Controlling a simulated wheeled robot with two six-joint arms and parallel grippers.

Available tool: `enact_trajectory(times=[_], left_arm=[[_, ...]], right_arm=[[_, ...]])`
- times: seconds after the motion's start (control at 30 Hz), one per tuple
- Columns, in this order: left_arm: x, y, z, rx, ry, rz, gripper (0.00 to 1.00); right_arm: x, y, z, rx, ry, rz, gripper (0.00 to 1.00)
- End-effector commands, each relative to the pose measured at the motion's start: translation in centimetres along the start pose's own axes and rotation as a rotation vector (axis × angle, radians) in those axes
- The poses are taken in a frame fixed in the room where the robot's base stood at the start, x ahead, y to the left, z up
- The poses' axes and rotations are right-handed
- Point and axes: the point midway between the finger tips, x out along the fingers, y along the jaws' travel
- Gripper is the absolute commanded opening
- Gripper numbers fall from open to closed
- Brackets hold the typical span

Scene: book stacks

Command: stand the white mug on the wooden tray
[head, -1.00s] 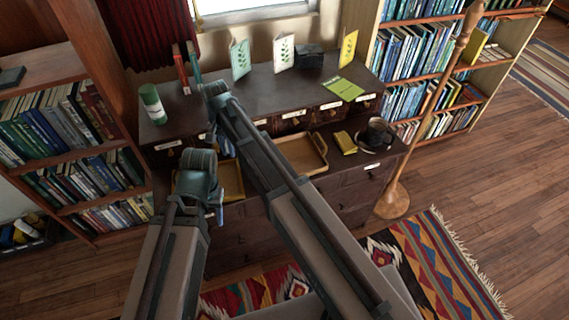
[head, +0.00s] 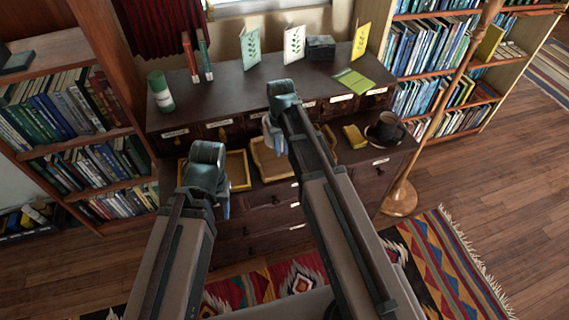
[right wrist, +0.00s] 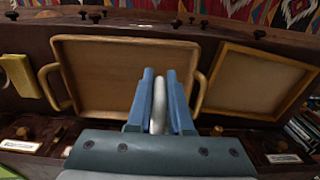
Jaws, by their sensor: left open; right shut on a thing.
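The white mug (head: 267,131) is partly hidden behind my right arm in the head view. My right gripper (head: 275,148) is shut on it. In the right wrist view my right gripper's blue fingers (right wrist: 159,92) close on a narrow white part of the mug (right wrist: 159,110). The wooden tray (head: 263,168) lies on the dresser's lower ledge, and it shows with two side handles in the right wrist view (right wrist: 100,70). The gripper and mug are in front of the tray in both views; the gap to it is unclear. My left gripper (head: 224,206) is open and empty, left of the tray and in front of the dresser.
A shallow yellow-framed tray (head: 240,170) lies left of the wooden tray. To the right are a yellow box (head: 354,136) and a dark mug (head: 388,127) on a dark saucer. The raised shelf (head: 225,98) behind carries cards, books and a green canister (head: 160,92).

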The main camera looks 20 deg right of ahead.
Motion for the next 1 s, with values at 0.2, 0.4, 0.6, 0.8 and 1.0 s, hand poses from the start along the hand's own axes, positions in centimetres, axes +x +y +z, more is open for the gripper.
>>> enact_trajectory(times=[0.2, 0.4, 0.6, 0.8, 1.0], left_arm=[[4.2, 0.4, -0.2, 0.000, 0.000, 0.000, 0.50], [4.5, 0.4, -0.3, 0.000, 0.000, 0.000, 0.50], [5.6, 0.5, -0.3, 0.000, 0.000, 0.000, 0.50], [8.1, 0.8, -0.5, 0.001, 0.000, 0.000, 0.50], [8.2, 0.8, -0.5, 0.001, 0.000, 0.000, 0.50]], right_arm=[[4.2, 0.0, 0.0, 0.000, 0.000, 0.000, 0.00], [4.6, 0.0, 0.0, 0.001, 0.000, 0.000, 0.00], [5.6, 0.0, 0.0, 0.001, 0.000, 0.000, 0.00], [8.1, 0.0, 0.0, 0.001, 0.000, 0.000, 0.00], [8.2, 0.0, 0.0, 0.001, 0.000, 0.000, 0.00]])
